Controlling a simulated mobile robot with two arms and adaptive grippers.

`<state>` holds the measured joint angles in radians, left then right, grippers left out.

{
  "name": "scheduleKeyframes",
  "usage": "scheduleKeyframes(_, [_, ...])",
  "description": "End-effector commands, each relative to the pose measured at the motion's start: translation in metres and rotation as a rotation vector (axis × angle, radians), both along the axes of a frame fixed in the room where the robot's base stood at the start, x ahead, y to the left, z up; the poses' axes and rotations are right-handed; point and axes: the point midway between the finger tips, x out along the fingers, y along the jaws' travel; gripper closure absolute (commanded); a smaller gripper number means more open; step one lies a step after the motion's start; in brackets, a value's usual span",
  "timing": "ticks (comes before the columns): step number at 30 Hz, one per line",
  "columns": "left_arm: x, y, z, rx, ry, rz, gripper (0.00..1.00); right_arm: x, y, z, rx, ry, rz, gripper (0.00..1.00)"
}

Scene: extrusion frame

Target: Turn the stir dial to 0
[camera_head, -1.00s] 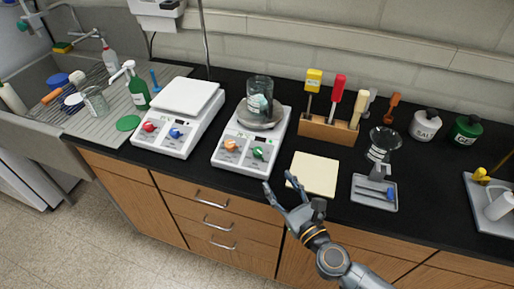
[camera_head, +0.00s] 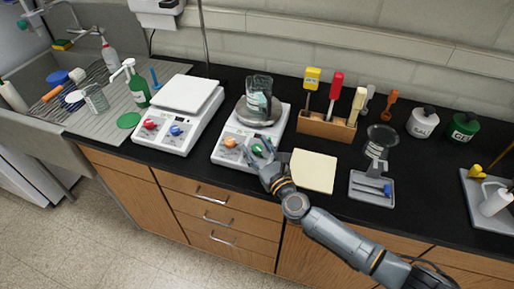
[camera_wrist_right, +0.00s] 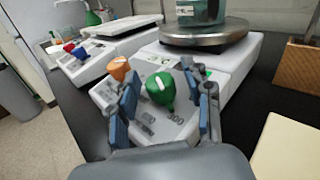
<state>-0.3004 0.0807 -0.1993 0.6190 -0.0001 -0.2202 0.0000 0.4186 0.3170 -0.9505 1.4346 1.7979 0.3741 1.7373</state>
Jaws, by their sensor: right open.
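A white stirrer unit (camera_head: 226,158) stands on the black counter. Its front panel has an orange dial (camera_head: 230,142) on the left and a green dial (camera_wrist_right: 160,90) with a white pointer mark on the right. The panel print is too small to tell which dial is stir. My right gripper (camera_head: 258,150) is open at the green dial. In the right wrist view the green dial lies between its spread fingers, with no clear contact visible; the orange dial (camera_wrist_right: 118,68) is just outside the left finger. My left gripper is not in view.
A glass beaker (camera_head: 259,90) stands on the unit's round metal plate. A second white unit (camera_head: 160,145) with red and blue dials is to the left. A cream pad (camera_head: 314,171) lies close on the right. A wooden tool rack (camera_head: 327,129) stands behind it.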

Motion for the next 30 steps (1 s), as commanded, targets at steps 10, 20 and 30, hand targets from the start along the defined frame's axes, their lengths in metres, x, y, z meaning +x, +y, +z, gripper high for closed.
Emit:
scheduleKeyframes(10, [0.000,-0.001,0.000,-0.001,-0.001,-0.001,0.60,0.000,0.000,0.000,0.000,0.000,0.000,0.91])
scheduleKeyframes(20, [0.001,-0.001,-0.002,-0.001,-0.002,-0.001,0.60,0.000,-0.001,-0.001,-0.004,0.001,0.016,1.00])
scheduleKeyframes(30, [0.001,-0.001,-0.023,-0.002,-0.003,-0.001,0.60,0.001,-0.003,-0.004,-0.044,0.010,0.187,1.00])
